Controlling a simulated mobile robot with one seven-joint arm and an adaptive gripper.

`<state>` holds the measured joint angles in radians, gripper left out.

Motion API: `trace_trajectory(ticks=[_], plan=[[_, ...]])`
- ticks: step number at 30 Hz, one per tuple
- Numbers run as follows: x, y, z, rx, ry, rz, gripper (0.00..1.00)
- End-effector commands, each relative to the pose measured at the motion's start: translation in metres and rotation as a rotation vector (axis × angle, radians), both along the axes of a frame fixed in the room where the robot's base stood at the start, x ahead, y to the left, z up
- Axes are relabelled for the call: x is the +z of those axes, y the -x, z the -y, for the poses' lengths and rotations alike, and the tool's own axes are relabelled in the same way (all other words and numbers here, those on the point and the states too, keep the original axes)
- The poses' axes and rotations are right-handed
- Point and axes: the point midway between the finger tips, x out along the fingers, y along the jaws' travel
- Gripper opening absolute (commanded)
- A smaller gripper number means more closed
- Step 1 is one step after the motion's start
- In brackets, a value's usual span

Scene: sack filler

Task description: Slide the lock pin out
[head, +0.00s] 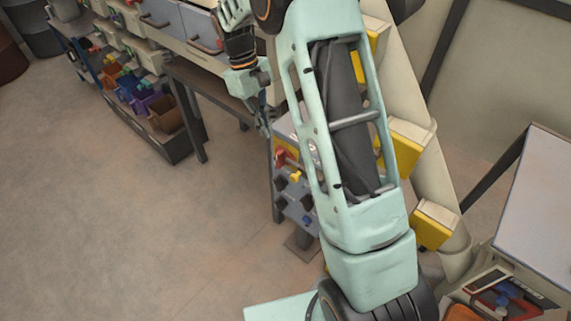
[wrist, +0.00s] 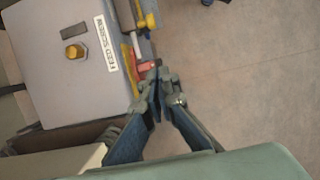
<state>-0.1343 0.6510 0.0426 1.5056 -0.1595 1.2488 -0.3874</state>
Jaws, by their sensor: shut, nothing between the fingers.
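My gripper (wrist: 158,78) is shut and empty in the wrist view, its fingertips together beside the edge of a grey box. In the head view my gripper (head: 264,128) hangs near the side panel of the machine. A pale rod (wrist: 137,44) and a yellow knob (wrist: 147,21) lie just above. I cannot tell for sure which of these is the lock pin; the fingertips partly cover this area.
The grey box (wrist: 60,85) bears a label reading FEED SCREW and a yellow knob (wrist: 74,53). In the head view a side panel (head: 299,205) carries red, yellow and dark knobs. A shelf with coloured bins (head: 140,98) stands at the left. The floor (head: 120,220) is clear.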

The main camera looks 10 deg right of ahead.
Motion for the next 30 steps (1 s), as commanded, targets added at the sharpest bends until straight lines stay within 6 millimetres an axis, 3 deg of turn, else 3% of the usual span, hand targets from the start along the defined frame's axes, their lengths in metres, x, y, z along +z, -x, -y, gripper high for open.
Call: trace_trajectory(ticks=[8,21,30], plan=[[-0.012,0.003,0.003,-0.001,0.001,-0.003,0.0],[-0.097,0.025,0.018,-0.003,0.0,-0.005,0.0],[-0.103,0.05,0.037,-0.001,0.0,0.0,0.0]])
